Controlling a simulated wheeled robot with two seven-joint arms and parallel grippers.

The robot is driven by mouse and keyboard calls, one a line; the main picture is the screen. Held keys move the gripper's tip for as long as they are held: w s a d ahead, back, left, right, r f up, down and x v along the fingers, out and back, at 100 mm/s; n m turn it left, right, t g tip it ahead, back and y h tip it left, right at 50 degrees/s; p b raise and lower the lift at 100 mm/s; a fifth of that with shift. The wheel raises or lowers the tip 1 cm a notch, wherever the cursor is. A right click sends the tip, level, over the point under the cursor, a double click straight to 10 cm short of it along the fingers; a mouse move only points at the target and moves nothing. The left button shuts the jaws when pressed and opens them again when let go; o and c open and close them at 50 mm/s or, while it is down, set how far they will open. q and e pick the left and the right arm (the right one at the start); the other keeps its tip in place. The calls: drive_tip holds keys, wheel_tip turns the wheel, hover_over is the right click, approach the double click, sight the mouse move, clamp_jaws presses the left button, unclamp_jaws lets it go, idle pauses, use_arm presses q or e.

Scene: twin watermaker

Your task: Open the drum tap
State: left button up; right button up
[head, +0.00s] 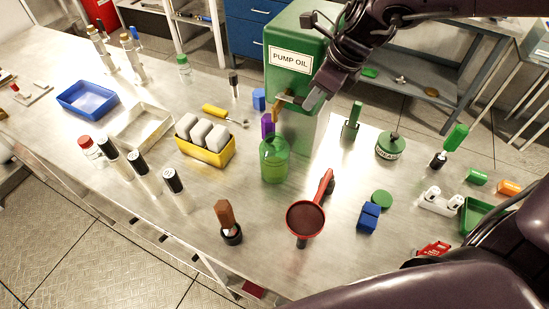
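The green drum (300,45) labelled "PUMP OIL" stands at the back middle of the bench. Its brass-coloured tap (276,112) shows low on its front, partly hidden by my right gripper (292,99). My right gripper reaches in from the upper right with its fingertips at the tap. I cannot tell whether the fingers are closed on its handle. A clear green bottle (274,160) with a purple piece (267,124) at its mouth stands upright below the tap. I cannot make out any flow. My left gripper is not in view.
A green lidded jar (390,146) stands to the right. Bare bench shows between them.

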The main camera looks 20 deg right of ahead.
drive_tip(key=o, duration=0.5)
drive_tip(key=shift+o, duration=0.2)
drive_tip(key=b+v, duration=0.2)
drive_tip(key=v, duration=0.6)
drive_tip(key=shift+f, duration=0.1)
